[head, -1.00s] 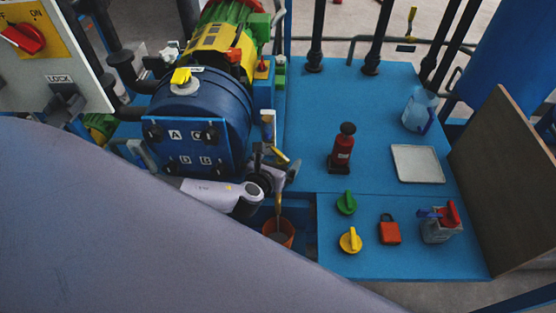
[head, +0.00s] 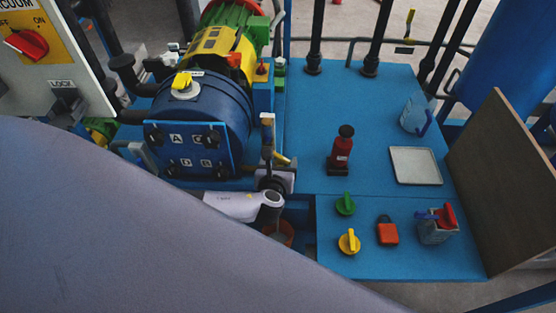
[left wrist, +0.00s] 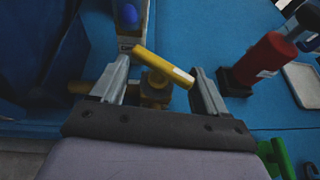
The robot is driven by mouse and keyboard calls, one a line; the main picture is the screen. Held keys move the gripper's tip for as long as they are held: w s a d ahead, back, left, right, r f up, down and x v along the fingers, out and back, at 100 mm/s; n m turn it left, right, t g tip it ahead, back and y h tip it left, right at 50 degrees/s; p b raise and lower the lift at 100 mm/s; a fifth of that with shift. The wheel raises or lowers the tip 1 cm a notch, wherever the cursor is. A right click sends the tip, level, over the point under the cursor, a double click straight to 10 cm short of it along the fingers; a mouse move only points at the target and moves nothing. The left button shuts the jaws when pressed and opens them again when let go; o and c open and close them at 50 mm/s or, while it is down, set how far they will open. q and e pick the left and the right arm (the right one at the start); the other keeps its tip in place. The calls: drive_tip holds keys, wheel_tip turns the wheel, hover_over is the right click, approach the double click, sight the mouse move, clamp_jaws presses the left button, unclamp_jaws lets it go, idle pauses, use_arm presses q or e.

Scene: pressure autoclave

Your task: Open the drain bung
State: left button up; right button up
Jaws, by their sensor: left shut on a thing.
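A yellow bar handle (left wrist: 165,66) on a brass fitting (left wrist: 156,88) sits low at the front of the blue vessel (head: 208,112); I take it for the drain bung. In the left wrist view the bar lies tilted between the two fingertips of my left gripper (left wrist: 160,70), which is shut on it. The bar also shows small in the head view (head: 281,158), where my gripper is mostly hidden behind my own wrist. An orange bucket (head: 286,229) stands below, partly covered by my arm. My right gripper is out of view.
On the blue bench (head: 365,110) stand a red bottle jack (head: 341,148), a pale tray (head: 415,165), a green knob (head: 345,204), a yellow knob (head: 349,241), a red padlock (head: 387,231) and a clear box (head: 435,228). A brown board (head: 505,180) stands at the right.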

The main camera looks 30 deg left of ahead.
use_arm(q)
drive_tip(key=shift+w+d+n+g+y, duration=0.15)
drive_tip(key=shift+n+g+y, duration=0.3)
drive_tip(key=shift+n+y, duration=0.35)
drive_tip(key=shift+s+d+n+g+y, duration=0.1)
drive_tip(key=shift+n+g+y, duration=0.35)
drive_tip(key=shift+n+y, duration=0.35)
drive_tip(key=shift+y, duration=0.3)
drive_tip(key=o, duration=1.1)
drive_tip(key=shift+c, duration=0.2)
drive_tip(key=p+v, duration=0.1)
drive_tip(key=v, duration=0.6)
drive_tip(key=shift+r, duration=0.1)
